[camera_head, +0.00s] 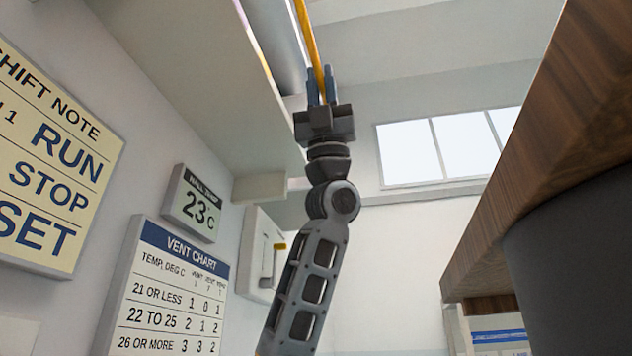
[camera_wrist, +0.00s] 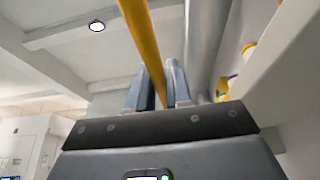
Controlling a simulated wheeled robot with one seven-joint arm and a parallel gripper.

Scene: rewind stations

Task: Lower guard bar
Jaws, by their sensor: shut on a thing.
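The guard bar is a long yellow bar (camera_head: 308,38) that runs from the top edge of the head view down to my gripper. My gripper (camera_head: 321,86) is raised high, and its two blue-grey fingers are shut on the bar near its lower end. In the wrist view the yellow bar (camera_wrist: 142,38) runs up and to the left from between the fingertips (camera_wrist: 160,85). The bar's far end is out of view in both pictures.
A shelf-like beam (camera_head: 190,70) is left of my arm. On the left wall hang a shift note board (camera_head: 50,160), a temperature display (camera_head: 195,203) and a vent chart (camera_head: 172,290). A wooden edge (camera_head: 540,140) over a dark rounded body (camera_head: 575,260) stands on the right.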

